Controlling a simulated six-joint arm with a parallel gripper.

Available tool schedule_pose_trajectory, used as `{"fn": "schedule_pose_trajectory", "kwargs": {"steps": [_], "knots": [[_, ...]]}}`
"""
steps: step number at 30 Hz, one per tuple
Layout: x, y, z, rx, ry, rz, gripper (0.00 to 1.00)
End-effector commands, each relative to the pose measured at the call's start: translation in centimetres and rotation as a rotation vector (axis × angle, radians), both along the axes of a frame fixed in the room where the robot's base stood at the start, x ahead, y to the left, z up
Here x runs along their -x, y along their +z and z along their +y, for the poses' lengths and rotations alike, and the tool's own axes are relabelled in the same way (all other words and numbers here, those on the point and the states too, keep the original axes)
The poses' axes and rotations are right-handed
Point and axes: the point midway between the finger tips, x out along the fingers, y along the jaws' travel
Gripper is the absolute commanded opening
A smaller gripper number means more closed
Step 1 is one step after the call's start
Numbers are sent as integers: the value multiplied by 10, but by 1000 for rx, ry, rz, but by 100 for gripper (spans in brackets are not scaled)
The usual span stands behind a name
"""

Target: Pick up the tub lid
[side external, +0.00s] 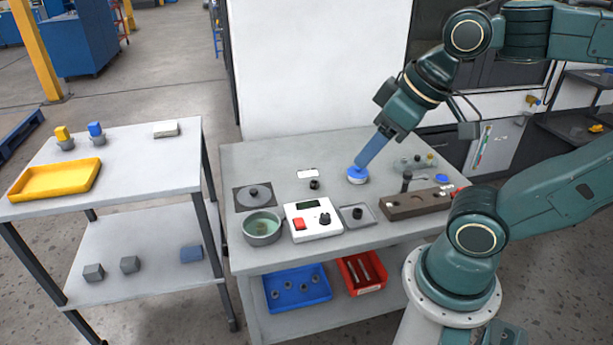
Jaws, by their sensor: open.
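A small round white tub (359,181) with a blue lid (353,173) stands on the grey workbench, right of the middle. I take this blue top to be the tub lid. My gripper (361,164) points down and to the left, with its long blue fingers right at the lid. The fingers are open and hide part of the lid. I cannot tell whether they touch it.
A white box with a red button (300,224), a bowl (262,228), a grey plate with a disc (255,196) and a brown block (416,204) stand around the tub. A yellow tray (56,180) lies on the left cart. The bench's back left is clear.

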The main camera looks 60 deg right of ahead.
Motion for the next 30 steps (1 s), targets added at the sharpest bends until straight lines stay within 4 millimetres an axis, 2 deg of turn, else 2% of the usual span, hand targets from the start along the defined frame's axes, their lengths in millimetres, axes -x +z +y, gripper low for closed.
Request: {"fn": "schedule_pose_trajectory", "kwargs": {"steps": [8,14,20,30], "knots": [[-1,0,0,0,0,0,52],[-10,4,-1,6,8,7,52],[-39,13,-4,18,32,20,52],[-114,22,-19,42,93,51,52]]}}
